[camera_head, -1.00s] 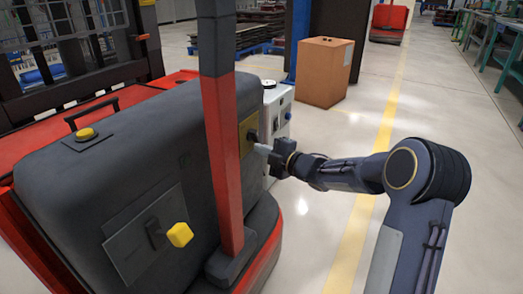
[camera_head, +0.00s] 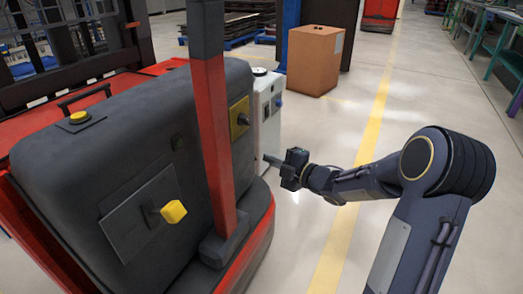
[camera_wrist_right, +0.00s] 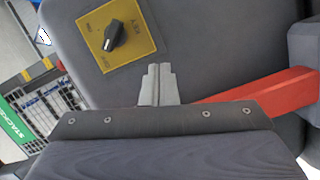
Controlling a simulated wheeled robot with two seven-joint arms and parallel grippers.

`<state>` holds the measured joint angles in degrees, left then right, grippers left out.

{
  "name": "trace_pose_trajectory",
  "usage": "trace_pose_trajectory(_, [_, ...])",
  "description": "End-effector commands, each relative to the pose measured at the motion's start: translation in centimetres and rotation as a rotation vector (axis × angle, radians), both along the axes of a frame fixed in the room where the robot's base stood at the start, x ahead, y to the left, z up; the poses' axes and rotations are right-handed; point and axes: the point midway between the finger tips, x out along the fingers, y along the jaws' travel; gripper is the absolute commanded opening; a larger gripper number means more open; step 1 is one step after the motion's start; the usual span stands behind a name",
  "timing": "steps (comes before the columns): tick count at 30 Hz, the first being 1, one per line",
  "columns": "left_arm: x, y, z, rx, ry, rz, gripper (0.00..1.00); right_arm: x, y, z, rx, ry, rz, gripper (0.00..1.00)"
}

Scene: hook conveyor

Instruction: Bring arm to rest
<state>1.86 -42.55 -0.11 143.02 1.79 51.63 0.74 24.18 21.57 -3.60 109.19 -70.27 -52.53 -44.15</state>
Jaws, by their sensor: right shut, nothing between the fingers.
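My right arm comes in from the right in the head view. My right gripper (camera_head: 268,159) is shut and empty, with its grey fingers together. It hovers beside the rear corner of a dark grey and red truck (camera_head: 85,185). The fingers are apart from the yellow switch plate (camera_head: 239,117) on the truck's side. In the right wrist view the shut fingers (camera_wrist_right: 158,72) show just below that plate, which carries a black rotary knob (camera_wrist_right: 114,36). My left gripper is not in view.
A red upright post (camera_head: 217,130) rises from the truck. A white machine (camera_head: 269,105) stands just behind the gripper. A cardboard box (camera_head: 315,60) is further back. Clear floor with a yellow line (camera_head: 372,125) lies to the right, and green benches (camera_head: 495,40) stand far right.

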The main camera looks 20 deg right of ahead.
Motion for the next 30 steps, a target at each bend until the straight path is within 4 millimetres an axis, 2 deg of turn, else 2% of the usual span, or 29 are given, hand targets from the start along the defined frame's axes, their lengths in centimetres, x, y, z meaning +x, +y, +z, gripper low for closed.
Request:
trace_pose_trajectory(18, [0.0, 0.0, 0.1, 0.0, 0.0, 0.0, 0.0, -0.5, -0.2, 0.0, 0.001, 0.001, -0.002, 0.0])
trace_pose_trajectory(23, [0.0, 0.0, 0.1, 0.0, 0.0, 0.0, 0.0, -0.9, -1.2, 1.7, 0.048, 0.058, -0.11, 0.0])
trace_pose_trajectory(26, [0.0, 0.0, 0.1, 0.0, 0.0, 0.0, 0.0, -2.6, -2.5, 3.7, 0.163, 0.165, -0.285, 0.0])
trace_pose_trajectory(29, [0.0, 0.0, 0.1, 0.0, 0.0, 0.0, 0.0, -6.5, -3.3, 4.7, 0.358, 0.322, -0.489, 0.0])
trace_pose_trajectory(30, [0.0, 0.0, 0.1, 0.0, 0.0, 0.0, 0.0, -8.4, -3.2, 4.7, 0.449, 0.392, -0.562, 0.0])
